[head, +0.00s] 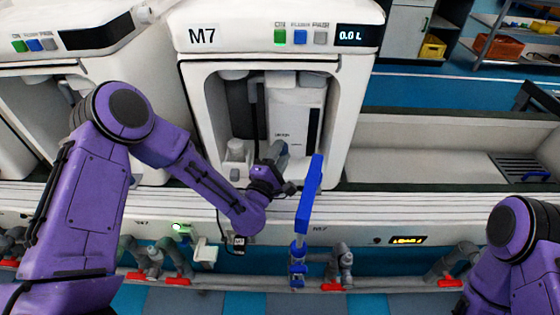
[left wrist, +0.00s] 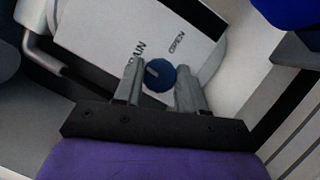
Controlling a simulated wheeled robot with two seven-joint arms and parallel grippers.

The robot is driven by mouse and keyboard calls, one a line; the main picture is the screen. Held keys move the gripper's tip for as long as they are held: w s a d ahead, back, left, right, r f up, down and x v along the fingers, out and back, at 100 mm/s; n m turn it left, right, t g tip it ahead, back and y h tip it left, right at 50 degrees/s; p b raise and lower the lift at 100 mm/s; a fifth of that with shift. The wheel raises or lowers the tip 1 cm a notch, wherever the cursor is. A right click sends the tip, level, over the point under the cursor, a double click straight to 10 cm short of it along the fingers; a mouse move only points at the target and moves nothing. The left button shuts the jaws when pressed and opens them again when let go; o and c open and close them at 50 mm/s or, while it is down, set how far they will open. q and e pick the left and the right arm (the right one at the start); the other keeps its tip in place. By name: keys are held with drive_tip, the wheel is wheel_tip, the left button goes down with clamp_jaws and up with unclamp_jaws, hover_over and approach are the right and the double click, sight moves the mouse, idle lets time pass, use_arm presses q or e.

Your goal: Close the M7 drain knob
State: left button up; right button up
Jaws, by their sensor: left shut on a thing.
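The M7 unit is the white cabinet (head: 350,75) in the middle of the head view, with "M7" on its top panel. My left gripper (head: 277,152) is inside its open bay, and its tips are hard to make out there. In the left wrist view, the round blue drain knob (left wrist: 160,76) sits on a white plate (left wrist: 115,30) with partly visible "DRAIN" and "OPEN" lettering. The fingers of my left gripper (left wrist: 158,88) are at either side of the knob, shut on it. A pale mark shows on the knob's face. My right gripper is out of view.
A blue lever-like part (head: 311,193) stands up in front of the unit, right of my left gripper. A white ledge (head: 330,203) runs below the bay. Pipes with red handles (head: 172,281) are underneath. A long white trough (head: 425,165) lies to the right.

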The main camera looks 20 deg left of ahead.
use_arm(q)
drive_tip(key=shift+f+n+b, duration=0.1)
drive_tip(key=shift+n+b, duration=0.4)
drive_tip(key=shift+n, duration=0.1)
drive_tip(key=o, duration=1.1)
drive_tip(key=shift+s, duration=0.1)
drive_tip(key=s, duration=0.3)
drive_tip(key=s+f+b, duration=0.1)
drive_tip(key=s, duration=0.6)
drive_tip(key=shift+s+a+f+b, duration=0.15)
drive_tip(key=shift+a+f+b, duration=0.15)
drive_tip(key=shift+a+f, duration=0.1)
drive_tip(key=shift+d, duration=0.1)
